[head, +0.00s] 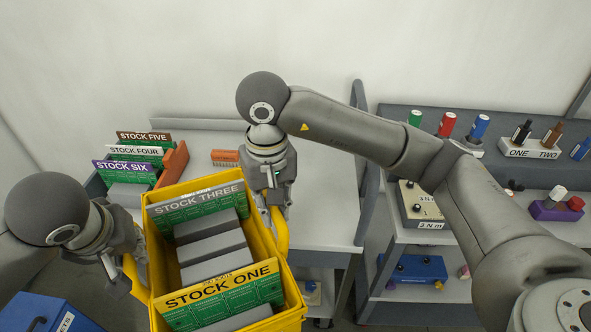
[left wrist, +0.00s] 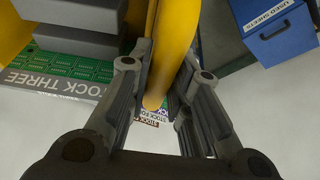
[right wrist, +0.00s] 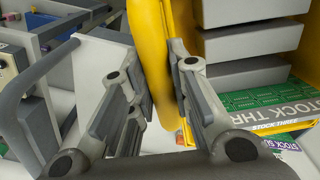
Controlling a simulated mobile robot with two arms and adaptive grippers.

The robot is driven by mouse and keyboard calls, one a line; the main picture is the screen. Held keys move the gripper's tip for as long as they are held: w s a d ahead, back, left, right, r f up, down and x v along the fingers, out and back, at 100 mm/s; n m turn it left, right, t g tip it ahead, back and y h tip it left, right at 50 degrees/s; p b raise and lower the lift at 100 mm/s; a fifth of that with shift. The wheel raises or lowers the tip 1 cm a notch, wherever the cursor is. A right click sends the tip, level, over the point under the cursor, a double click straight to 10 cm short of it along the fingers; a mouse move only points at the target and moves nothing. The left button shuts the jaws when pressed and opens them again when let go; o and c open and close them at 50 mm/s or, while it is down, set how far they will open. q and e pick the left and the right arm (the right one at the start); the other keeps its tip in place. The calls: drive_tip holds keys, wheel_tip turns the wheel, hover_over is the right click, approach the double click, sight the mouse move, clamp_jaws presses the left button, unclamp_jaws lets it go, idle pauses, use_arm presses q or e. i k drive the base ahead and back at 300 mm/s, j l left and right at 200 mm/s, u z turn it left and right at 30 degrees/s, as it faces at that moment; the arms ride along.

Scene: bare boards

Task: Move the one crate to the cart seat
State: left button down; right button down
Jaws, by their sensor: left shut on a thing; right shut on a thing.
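The yellow crate (head: 160,252) is in the front middle of the head view. It holds cards marked STOCK THREE (head: 197,205) and STOCK ONE (head: 222,287), with grey blocks between them. My left gripper (head: 132,272) is shut on the yellow handle bar at its left side, which fills the jaws in the left wrist view (left wrist: 155,85). My right gripper (head: 276,222) is shut on the bar at its right side, also seen in the right wrist view (right wrist: 150,75). The crate hides part of the pale surface (head: 318,195) behind it. I cannot tell which part is the cart seat.
Cards STOCK FIVE, FOUR and SIX (head: 125,167) stand at the left, beside a red-orange piece (head: 172,164). A small orange block (head: 225,157) lies on the pale surface. Shelves with coloured parts (head: 530,147) stand at the right. A blue box (head: 45,315) is at the lower left.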

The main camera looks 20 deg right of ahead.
sight(294, 191)
drive_tip(key=i+z, duration=0.45)
drive_tip(key=i+j+z, duration=0.1)
drive_tip(key=i+z, duration=0.35)
drive_tip(key=i, duration=0.2)
